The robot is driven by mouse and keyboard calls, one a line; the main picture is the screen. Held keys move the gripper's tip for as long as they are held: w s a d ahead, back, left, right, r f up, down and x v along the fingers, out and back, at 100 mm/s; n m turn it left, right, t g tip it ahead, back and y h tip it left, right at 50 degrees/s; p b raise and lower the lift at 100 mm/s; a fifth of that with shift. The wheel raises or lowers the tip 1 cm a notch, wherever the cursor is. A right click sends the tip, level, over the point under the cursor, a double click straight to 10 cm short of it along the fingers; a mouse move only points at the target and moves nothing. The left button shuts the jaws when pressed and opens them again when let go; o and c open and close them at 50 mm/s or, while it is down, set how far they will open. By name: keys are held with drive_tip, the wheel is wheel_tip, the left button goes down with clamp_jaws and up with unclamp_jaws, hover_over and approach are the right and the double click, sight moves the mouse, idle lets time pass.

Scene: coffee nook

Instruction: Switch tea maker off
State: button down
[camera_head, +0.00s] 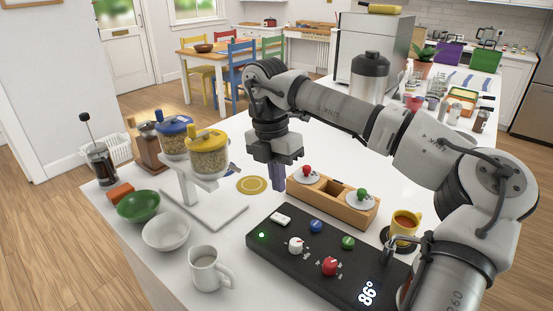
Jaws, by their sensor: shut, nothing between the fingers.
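The tea maker looks to be the long black unit (322,277) at the counter's front. Its display (368,294) reads 86° and a small green light (262,235) glows at its left end. A white switch (281,219) sits near its back left edge. A white knob (296,245), a red knob (330,266), a blue button (316,226) and a green button (348,243) are on its top. My gripper (278,187) points down, shut and empty, behind the unit's back left edge. It appears apart from the switch.
A wooden box (333,205) with red- and green-knobbed lids stands just right of my gripper. A grain dispenser stand (205,208) is to the left. A white mug (207,268) stands front left; a yellow cup (404,224) of tea stands right.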

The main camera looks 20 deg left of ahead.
sight(283, 219)
drive_tip(key=f, duration=0.2)
drive_tip(key=f+p, duration=0.1)
drive_tip(key=f, duration=0.2)
drive_tip(key=d+f+p, duration=0.1)
drive_tip(key=f, duration=0.1)
drive_tip(key=shift+s+f, duration=0.2)
drive_tip(key=shift+f, duration=0.2)
